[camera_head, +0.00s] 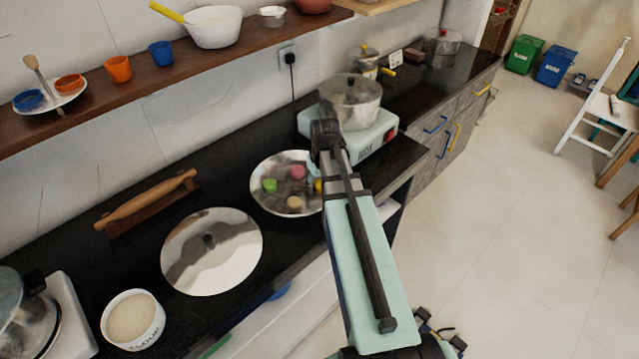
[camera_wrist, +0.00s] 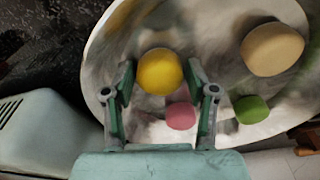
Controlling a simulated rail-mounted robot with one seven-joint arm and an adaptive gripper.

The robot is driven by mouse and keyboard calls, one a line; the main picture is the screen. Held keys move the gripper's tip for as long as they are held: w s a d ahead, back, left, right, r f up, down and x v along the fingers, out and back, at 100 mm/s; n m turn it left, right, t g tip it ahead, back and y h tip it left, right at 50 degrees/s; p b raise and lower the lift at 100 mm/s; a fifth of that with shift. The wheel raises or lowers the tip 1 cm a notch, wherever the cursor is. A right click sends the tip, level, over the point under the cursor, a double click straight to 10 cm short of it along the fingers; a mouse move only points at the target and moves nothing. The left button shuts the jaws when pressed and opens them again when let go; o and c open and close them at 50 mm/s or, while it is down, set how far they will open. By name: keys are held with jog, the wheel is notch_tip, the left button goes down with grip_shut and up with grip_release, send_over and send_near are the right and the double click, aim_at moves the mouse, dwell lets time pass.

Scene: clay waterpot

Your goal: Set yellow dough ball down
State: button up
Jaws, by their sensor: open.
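The yellow dough ball (camera_wrist: 160,72) is between the two fingers of my gripper (camera_wrist: 160,78) in the wrist view. The fingers stand apart, one on each side of the ball. The ball appears over the round metal dish (camera_wrist: 97,55); I cannot tell whether it touches the dish. In the head view only a small yellow edge (camera_head: 318,186) shows beside my arm, over the dish (camera_head: 257,197). The dish also holds a pink ball (camera_wrist: 180,116), a green ball (camera_wrist: 251,109) and a beige ball (camera_wrist: 272,48). My arm hides the dish's right side in the head view.
A stove with a steel pot (camera_head: 352,98) stands just behind and right of the dish. A round metal plate (camera_head: 225,265) lies left of it, with a rolling pin (camera_head: 150,198) behind and a flour bowl (camera_head: 132,318) in front. A shelf (camera_head: 130,102) runs above the counter.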

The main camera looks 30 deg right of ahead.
notch_tip(320, 180, up, 12)
jog(key=s+b, duration=0.1)
jog(key=shift+s, duration=0.25)
dwell(0.4)
